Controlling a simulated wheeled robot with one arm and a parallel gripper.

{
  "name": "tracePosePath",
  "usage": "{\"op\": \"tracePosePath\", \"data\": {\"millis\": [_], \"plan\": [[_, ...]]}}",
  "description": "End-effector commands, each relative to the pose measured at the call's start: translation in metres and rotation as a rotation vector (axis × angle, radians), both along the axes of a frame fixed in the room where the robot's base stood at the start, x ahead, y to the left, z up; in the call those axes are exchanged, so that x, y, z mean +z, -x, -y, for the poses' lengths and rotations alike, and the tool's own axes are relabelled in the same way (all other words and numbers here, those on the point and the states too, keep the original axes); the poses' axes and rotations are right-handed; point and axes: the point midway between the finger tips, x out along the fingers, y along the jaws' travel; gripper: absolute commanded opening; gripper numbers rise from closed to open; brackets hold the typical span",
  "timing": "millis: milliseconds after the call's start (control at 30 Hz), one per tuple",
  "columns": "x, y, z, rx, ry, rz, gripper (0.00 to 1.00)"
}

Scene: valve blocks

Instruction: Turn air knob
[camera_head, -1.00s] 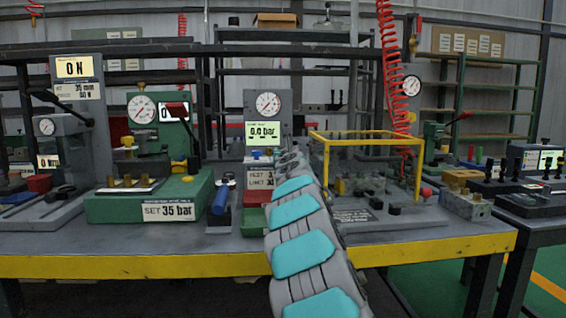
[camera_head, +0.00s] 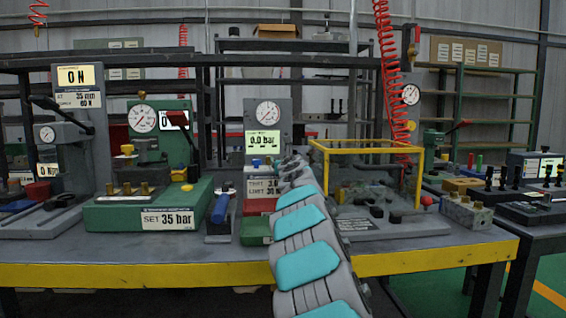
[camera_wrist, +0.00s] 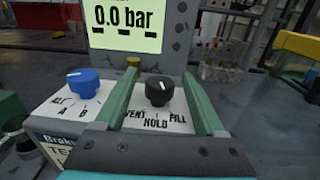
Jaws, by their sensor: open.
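The black knob (camera_wrist: 158,90) stands on a white panel marked VENT, HOLD and FILL. A white line on its top points towards the HOLD side. My gripper (camera_wrist: 159,77) is open, with one green finger on each side of the black knob. The knob shows between the fingers, and I cannot tell whether either one touches it. A blue knob (camera_wrist: 83,83) marked ALL, A, B sits to the left, outside the left finger. The display (camera_wrist: 125,25) above reads 0.0 bar; it also shows in the head view (camera_head: 263,142). There, my arm hides the black knob.
A round gauge (camera_head: 267,112) sits above the display. A yellow-framed guard (camera_head: 372,146) stands close on the right. A green press (camera_head: 140,208) stands to the left, with a blue-handled tool (camera_head: 220,208) between.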

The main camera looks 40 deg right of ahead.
Motion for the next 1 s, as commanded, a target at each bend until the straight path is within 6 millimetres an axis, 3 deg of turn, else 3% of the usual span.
{"op": "tracePosePath", "data": {"millis": [700,1000], "plan": [[-0.001,0.059,-0.032,-0.002,0.004,0.001,0.71],[-0.001,0.068,-0.037,0.0,0.0,-0.001,0.71]]}}
